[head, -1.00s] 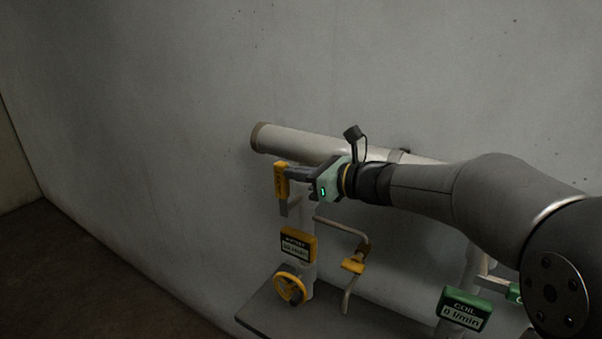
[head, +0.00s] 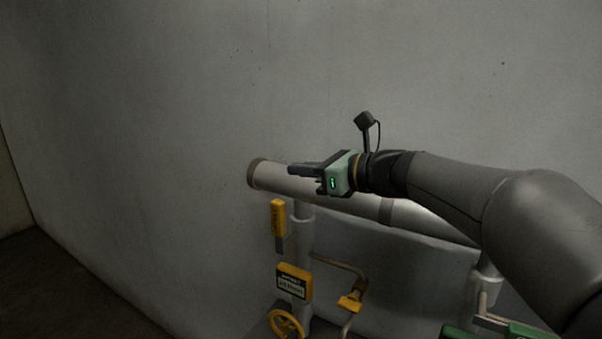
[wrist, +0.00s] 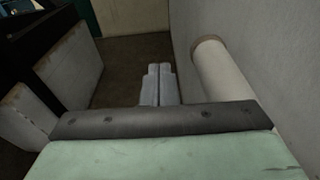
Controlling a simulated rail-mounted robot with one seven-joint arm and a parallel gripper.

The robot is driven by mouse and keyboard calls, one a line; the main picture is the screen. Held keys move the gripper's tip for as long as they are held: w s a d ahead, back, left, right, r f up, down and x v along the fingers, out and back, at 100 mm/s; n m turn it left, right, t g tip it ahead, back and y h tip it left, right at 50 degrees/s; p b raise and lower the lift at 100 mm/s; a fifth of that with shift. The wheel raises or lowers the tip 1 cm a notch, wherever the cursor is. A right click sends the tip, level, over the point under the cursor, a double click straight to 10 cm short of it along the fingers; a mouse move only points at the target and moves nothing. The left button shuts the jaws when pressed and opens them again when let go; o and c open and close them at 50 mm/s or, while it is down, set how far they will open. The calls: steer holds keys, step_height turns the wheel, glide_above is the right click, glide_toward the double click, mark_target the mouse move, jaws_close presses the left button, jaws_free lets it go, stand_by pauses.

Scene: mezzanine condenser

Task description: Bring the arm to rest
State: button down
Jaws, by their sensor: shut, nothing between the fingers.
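My gripper (head: 292,169) is shut with nothing in it. In the head view it points left, in front of the pale pipe and near its capped left end. In the wrist view its two fingers (wrist: 158,84) lie side by side, and the pipe (wrist: 222,75) runs along the wall to their right. My arm reaches in from the right edge of the head view. The yellow handle (head: 278,218) hangs below and left of the fingers, apart from them.
Below are a yellow-framed display (head: 294,283), a yellow handwheel (head: 286,324) and a small yellow lever (head: 350,301) on a thin pipe. A green part (head: 530,333) shows at the bottom right. The wall (head: 150,100) is bare above and left. Pale panels (wrist: 72,66) stand left in the wrist view.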

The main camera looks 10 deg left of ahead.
steer(key=s+d+f+n+g+h+b, duration=0.1)
steer(key=s+d+f+n+h, duration=0.4)
steer(key=s+d+f+n, duration=0.2)
steer(key=s+d+f+n+g+h+b, duration=0.2)
steer(key=s+d+f+n+h, duration=0.3)
steer(key=s+d+f+n, duration=0.3)
steer(key=s+d+f+n+g+h+b, duration=0.1)
steer(key=s+d+f+n+h, duration=0.4)
steer(key=s+f, duration=0.7)
steer(key=d+f+n+g, duration=0.1)
steer(key=d+f+n, duration=0.1)
steer(key=f, duration=0.4)
steer(key=shift+s+d+f+n, duration=0.15)
steer(key=shift+s+d+n, duration=0.2)
steer(key=shift+d, duration=0.4)
